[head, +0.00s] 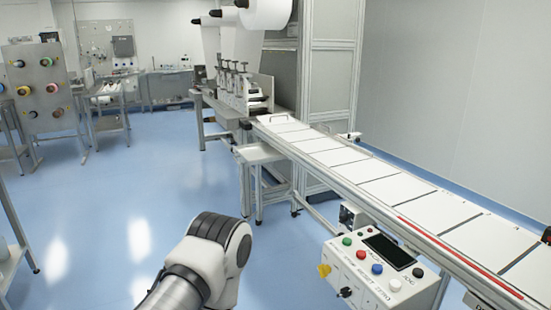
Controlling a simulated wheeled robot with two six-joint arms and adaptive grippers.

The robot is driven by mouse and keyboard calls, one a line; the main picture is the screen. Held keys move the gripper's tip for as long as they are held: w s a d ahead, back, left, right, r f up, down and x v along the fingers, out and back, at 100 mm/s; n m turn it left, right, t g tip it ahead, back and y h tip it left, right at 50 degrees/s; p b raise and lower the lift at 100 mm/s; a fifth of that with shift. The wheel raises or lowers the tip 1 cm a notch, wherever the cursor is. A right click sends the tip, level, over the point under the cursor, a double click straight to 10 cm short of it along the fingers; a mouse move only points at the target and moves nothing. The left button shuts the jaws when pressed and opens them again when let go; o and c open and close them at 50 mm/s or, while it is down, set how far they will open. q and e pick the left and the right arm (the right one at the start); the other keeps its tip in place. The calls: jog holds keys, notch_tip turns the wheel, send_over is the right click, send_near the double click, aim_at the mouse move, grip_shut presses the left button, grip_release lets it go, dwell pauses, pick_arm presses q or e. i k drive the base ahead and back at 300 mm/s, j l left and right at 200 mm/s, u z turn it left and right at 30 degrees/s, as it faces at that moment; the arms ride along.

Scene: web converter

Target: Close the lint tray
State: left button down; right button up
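I cannot identify the lint tray for certain. Neither of my grippers can be made out.
A control box (375,268) with coloured buttons and a yellow knob sticks out from the line at the lower right. White panels (396,190) cover the line. A spool rack (42,88) stands at left. The blue floor (150,190) between is clear.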

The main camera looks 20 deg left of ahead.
aim_at(262, 153)
jog(key=i+j+z, duration=0.1)
jog(key=j, duration=0.25)
jog(key=i+j, duration=0.25)
jog(key=i+j+z, duration=0.15)
jog(key=j, duration=0.25)
jog(key=i+j, duration=0.2)
jog(key=j, duration=0.2)
jog(key=i+j+z, duration=0.15)
jog(key=j, duration=0.2)
jog(key=i+j+z, duration=0.1)
jog(key=j, duration=0.25)
jog(key=i+j, duration=0.2)
jog(key=j, duration=0.2)
jog(key=i+j+z, duration=0.15)
jog(key=j, duration=0.25)
